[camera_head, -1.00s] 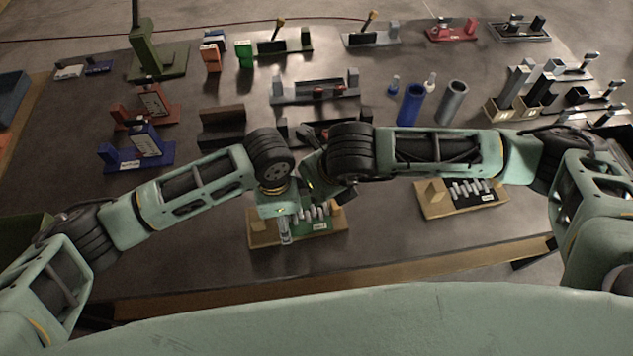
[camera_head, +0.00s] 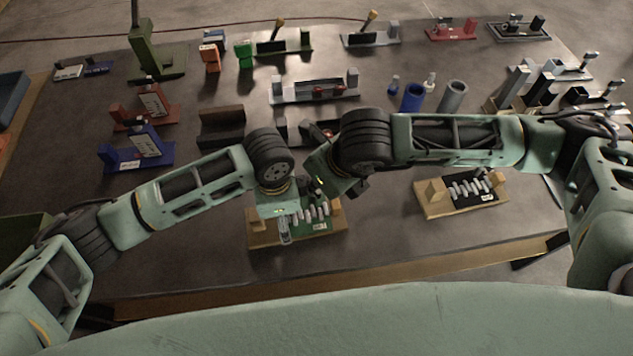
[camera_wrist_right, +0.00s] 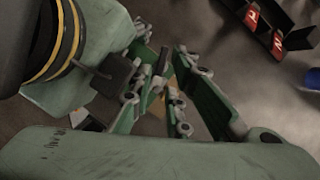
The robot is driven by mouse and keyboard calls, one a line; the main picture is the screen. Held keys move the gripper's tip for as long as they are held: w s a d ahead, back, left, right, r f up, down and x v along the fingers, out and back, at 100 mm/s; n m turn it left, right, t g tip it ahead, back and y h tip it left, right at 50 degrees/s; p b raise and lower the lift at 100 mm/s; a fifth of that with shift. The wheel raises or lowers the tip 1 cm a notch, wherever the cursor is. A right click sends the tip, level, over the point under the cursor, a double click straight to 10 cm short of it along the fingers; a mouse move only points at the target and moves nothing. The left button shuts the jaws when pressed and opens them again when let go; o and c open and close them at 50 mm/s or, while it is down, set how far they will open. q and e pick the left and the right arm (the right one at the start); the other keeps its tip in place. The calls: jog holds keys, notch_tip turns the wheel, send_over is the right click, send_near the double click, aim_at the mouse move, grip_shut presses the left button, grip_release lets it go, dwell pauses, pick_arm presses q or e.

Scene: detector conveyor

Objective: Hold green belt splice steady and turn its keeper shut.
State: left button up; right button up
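The green belt splice (camera_head: 322,226) sits on a wooden base near the table's front edge, with a row of pale upright pins and a wooden block (camera_head: 335,206) at its right end. My left gripper (camera_head: 285,232) points down over the splice's left end. Its fingers are small here, and I cannot tell whether they are closed on it. My right gripper (camera_head: 352,190) is above and just behind the splice's right end. In the right wrist view its fingers (camera_wrist_right: 165,92) stand apart with a gap between them. The keeper cannot be made out clearly.
A similar black splice (camera_head: 473,190) on a wooden base stands to the right. Blue (camera_head: 411,97) and grey (camera_head: 453,96) cylinders and a grey fixture (camera_head: 315,90) stand behind my right arm. The table between the two splices is clear.

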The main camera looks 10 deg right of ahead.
jog(key=v, duration=0.9)
jog(key=shift+w+f, duration=0.1)
jog(key=shift+w, duration=0.05)
jog(key=shift+c, duration=1)
jog(key=w+d+m, duration=0.1)
jog(key=m, duration=0.1)
jog(key=w+d+f+m+g, duration=0.1)
jog(key=w+m, duration=0.1)
jog(key=m, duration=0.1)
jog(key=w+d+m+g, duration=0.1)
jog(key=w+d+m, duration=0.1)
jog(key=m, duration=0.1)
jog(key=shift+w+d+f+h, duration=0.15)
jog(key=shift+f+h, duration=0.1)
jog(key=shift+h, duration=0.15)
grip_shut()
jog(key=w+d+f+m+g+y, duration=0.1)
jog(key=w+d+m+g+y, duration=0.25)
jog(key=m, duration=0.75)
jog(key=shift+h, duration=0.65)
jog(key=shift+s+a+r+x, duration=0.15)
jog(key=shift+s+a+x, duration=0.15)
jog(key=shift+x, duration=1.45)
jog(key=shift+s+a+r+x, duration=0.15)
jog(key=shift+s+a+x, duration=0.15)
jog(key=shift+x, duration=1.5)
jog(key=shift+s+a+r+x, duration=0.15)
jog(key=shift+s+a+x, duration=0.15)
jog(key=shift+x, duration=1.45)
